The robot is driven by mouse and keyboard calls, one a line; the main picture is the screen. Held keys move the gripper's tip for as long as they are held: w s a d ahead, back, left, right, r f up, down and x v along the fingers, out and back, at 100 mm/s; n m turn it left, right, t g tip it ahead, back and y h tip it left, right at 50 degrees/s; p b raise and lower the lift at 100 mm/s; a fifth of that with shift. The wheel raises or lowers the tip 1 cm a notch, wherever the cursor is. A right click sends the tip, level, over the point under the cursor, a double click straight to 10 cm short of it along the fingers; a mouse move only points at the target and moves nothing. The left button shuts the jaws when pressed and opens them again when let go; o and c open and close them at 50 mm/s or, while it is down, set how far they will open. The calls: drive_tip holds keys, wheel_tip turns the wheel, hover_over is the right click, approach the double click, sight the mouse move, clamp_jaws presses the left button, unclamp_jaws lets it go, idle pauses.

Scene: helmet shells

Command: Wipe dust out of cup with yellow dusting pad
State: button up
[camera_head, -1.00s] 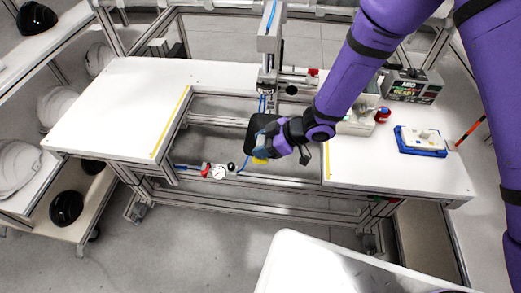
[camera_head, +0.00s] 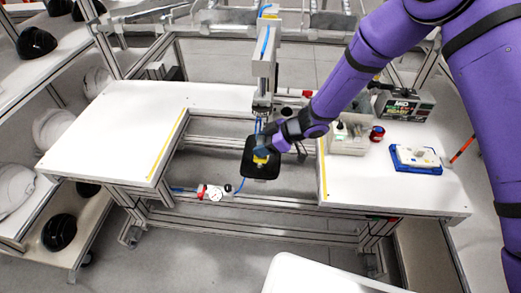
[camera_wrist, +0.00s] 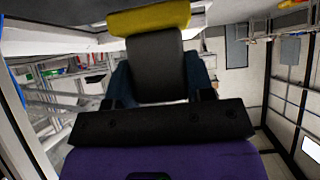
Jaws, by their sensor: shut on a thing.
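My gripper (camera_head: 268,148) is shut on the yellow dusting pad (camera_head: 260,159). In the wrist view the pad (camera_wrist: 150,17) is a yellow strip at the far end of a dark grey block, with my dark blue fingers on both sides. A black, rounded-square piece (camera_head: 249,171), which looks like the cup, is below the press column in the middle of the bench. The pad overlaps its middle in the head view; I cannot tell whether they touch. Dust is not visible at this size. The cup cannot be made out in the wrist view.
A press column (camera_head: 264,70) stands just behind the cup. White tabletops flank the gap; the left one (camera_head: 110,130) is clear. A grey bin (camera_head: 347,138) and blue tray (camera_head: 416,158) are right.

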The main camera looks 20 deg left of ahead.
drive_tip(key=shift+w+a, duration=0.15)
drive_tip(key=shift+w, duration=0.45)
drive_tip(key=shift+w+a, duration=0.15)
drive_tip(key=shift+w, duration=0.4)
drive_tip(key=shift+f, duration=1.9)
drive_tip(key=shift+f, duration=0.7)
idle(1.7)
drive_tip(key=shift+s+d+f, duration=0.1)
drive_tip(key=shift+s, duration=0.2)
idle(0.3)
drive_tip(key=shift+s+d, duration=0.15)
drive_tip(key=shift+s, duration=0.55)
drive_tip(key=shift+w+a+r, duration=0.15)
drive_tip(key=shift+w+a, duration=0.1)
drive_tip(key=shift+w, duration=0.65)
drive_tip(key=shift+w+a+r, duration=0.1)
drive_tip(key=shift+w+a, duration=0.1)
drive_tip(key=shift+w, duration=0.7)
